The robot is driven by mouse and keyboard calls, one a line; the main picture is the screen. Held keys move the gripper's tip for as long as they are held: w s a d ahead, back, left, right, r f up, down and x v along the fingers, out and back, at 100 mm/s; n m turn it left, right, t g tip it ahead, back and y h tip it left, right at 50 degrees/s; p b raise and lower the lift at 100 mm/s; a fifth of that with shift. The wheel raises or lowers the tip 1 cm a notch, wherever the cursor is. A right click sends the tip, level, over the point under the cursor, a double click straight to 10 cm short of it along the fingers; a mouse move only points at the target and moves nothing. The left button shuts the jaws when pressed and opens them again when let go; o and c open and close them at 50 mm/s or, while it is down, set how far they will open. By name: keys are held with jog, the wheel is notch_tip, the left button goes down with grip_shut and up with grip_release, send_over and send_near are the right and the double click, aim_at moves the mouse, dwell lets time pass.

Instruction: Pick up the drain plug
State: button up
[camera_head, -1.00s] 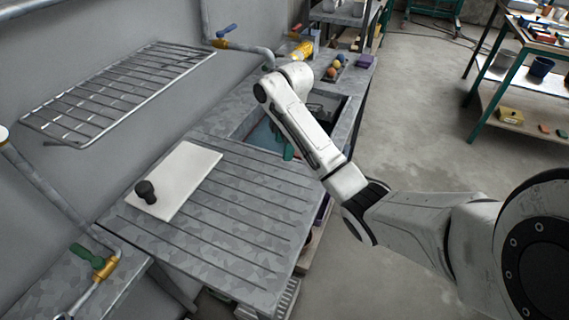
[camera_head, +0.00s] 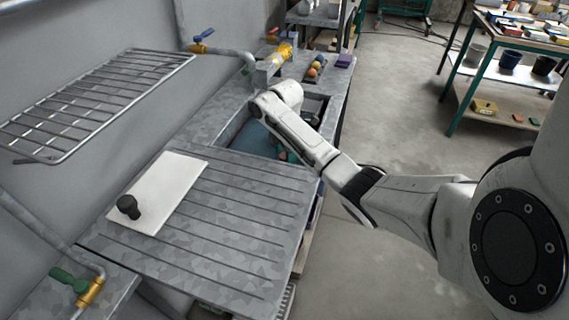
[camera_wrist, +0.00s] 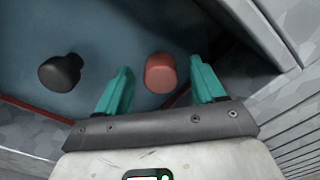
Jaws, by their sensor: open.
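A dark knob-topped plug (camera_head: 129,207) stands on the white board at the left of the drainboard. A similar dark plug (camera_wrist: 60,72) lies in the sink basin (camera_wrist: 25,30), left of my gripper in the wrist view. A red, round-ended piece (camera_wrist: 160,73) shows between my green fingers, with a gap on each side. My gripper (camera_wrist: 160,84) is open and empty, pointing into the basin. In the head view my arm hides much of the basin, and only part of a green finger (camera_head: 293,157) shows. I cannot tell which dark piece is the drain plug.
The white board (camera_head: 172,183) lies on the ribbed drainboard (camera_head: 235,215). A yellow bottle (camera_head: 281,55) and several small coloured balls stand behind the sink. A wire rack (camera_head: 95,100) is on the wall.

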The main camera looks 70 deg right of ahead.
jog(key=shift+f, duration=1.3)
jog(key=shift+c, duration=0.4)
jog(key=c, duration=1.1)
jog(key=shift+r, duration=0.1)
notch_tip(320, 180, up, 10)
